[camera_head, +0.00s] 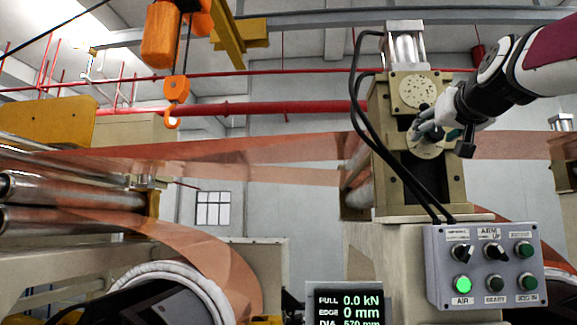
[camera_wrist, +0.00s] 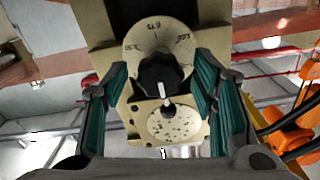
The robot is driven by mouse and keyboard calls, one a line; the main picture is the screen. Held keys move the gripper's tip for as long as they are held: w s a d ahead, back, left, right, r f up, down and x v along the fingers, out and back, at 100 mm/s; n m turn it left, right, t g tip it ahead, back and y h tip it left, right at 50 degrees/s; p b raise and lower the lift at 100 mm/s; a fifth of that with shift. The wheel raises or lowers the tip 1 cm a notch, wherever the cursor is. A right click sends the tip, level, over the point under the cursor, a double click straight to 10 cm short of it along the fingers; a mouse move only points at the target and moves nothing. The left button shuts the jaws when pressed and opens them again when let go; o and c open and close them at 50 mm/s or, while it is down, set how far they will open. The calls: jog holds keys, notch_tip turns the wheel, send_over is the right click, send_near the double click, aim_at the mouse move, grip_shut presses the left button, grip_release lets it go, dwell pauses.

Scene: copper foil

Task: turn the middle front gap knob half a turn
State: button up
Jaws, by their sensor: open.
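The gap knob (camera_wrist: 160,73) is black and ridged, with a white pointer that points down in the wrist view. It sits on a round cream dial (camera_wrist: 182,38) whose markings read upside down there. My gripper (camera_wrist: 160,66) is open. Its two teal-padded fingers stand on either side of the knob, with visible space between the pads and the knob. In the head view my gripper (camera_head: 430,128) is at the lower dial (camera_head: 426,149) on the front of the tan roll stand (camera_head: 384,150). There the gripper hides most of the knob.
A second round plate (camera_head: 418,91) with dark spots sits above the dial. Black hoses (camera_head: 372,125) run down the stand's left side. A control box (camera_head: 487,265) with a lit green button is below. Copper foil (camera_head: 250,150) spans left of the stand. An orange hoist hook (camera_head: 173,115) hangs left.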

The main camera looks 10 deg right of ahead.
jog(key=shift+w, duration=0.1)
jog(key=c, duration=1.2)
jog(key=shift+o, duration=0.2)
jog(key=shift+m, duration=0.3)
